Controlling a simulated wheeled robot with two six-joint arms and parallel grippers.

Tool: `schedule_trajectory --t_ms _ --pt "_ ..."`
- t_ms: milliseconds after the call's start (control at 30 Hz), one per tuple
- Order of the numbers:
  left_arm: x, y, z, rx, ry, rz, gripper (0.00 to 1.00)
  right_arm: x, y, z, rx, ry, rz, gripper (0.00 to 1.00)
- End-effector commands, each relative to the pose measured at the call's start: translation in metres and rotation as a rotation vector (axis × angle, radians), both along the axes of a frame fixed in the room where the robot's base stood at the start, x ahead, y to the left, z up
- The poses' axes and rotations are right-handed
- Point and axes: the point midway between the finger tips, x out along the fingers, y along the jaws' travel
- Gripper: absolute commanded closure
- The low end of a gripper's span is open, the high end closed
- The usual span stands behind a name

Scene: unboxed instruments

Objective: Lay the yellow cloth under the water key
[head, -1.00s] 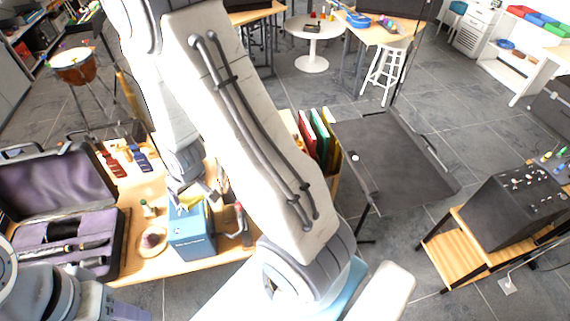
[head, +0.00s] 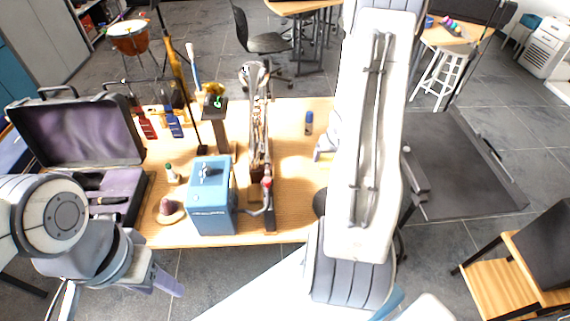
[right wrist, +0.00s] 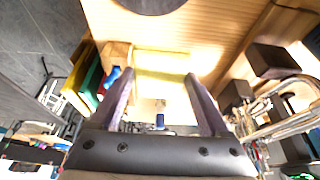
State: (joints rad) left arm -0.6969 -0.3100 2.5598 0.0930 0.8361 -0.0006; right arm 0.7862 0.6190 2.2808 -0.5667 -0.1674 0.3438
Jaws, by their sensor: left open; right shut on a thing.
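The yellow cloth (right wrist: 160,64) shows in the right wrist view, stretched between the two fingers of my right gripper (right wrist: 158,80), which is shut on it above the wooden table. In the head view my right arm hides this gripper and the cloth. A brass instrument (head: 258,130) lies on a dark stand on the table, left of my right arm; its tubes (right wrist: 280,108) show at the right in the wrist view. I cannot make out the water key for certain. My left gripper (head: 165,281) is open at the lower left, in front of the table.
A blue box (head: 210,207) stands left of the instrument. An open purple-lined case (head: 80,135) is at the table's left end. A mute-like object (head: 168,210) and small bottle (head: 171,174) stand between. A blue bottle (head: 309,123) stands right of the instrument, with bare wood around.

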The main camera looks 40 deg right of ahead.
Motion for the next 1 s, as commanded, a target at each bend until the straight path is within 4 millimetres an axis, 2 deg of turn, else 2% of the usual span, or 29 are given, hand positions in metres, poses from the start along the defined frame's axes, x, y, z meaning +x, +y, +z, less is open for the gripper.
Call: schedule_trajectory --t_ms 33,167,333,400,600,767,1000 --pt "0.0 0.0 -0.013 0.0 0.0 0.0 0.5 0.007 0.006 -0.012 -0.001 -0.001 0.006 0.73" --pt "0.0 0.0 -0.035 0.0 0.0 0.0 0.5 0.028 0.026 -0.031 -0.001 -0.002 0.008 0.73" --pt "0.0 0.0 -0.041 0.0 0.0 0.0 0.5 0.048 0.045 -0.043 0.001 0.001 0.007 0.73" --pt "0.0 0.0 -0.033 0.0 0.0 0.0 0.5 0.057 0.054 -0.045 0.003 0.003 0.008 0.73" --pt "0.0 0.0 -0.026 0.0 0.0 0.0 0.5 0.076 0.071 -0.061 0.002 0.003 0.008 0.73" --pt "0.0 0.0 -0.025 0.0 0.0 0.0 0.5 0.08 0.075 -0.07 0.001 0.002 0.004 0.73" --pt "0.0 0.0 -0.021 0.0 0.0 0.0 0.5 0.08 0.074 -0.102 0.001 0.003 0.003 0.73"
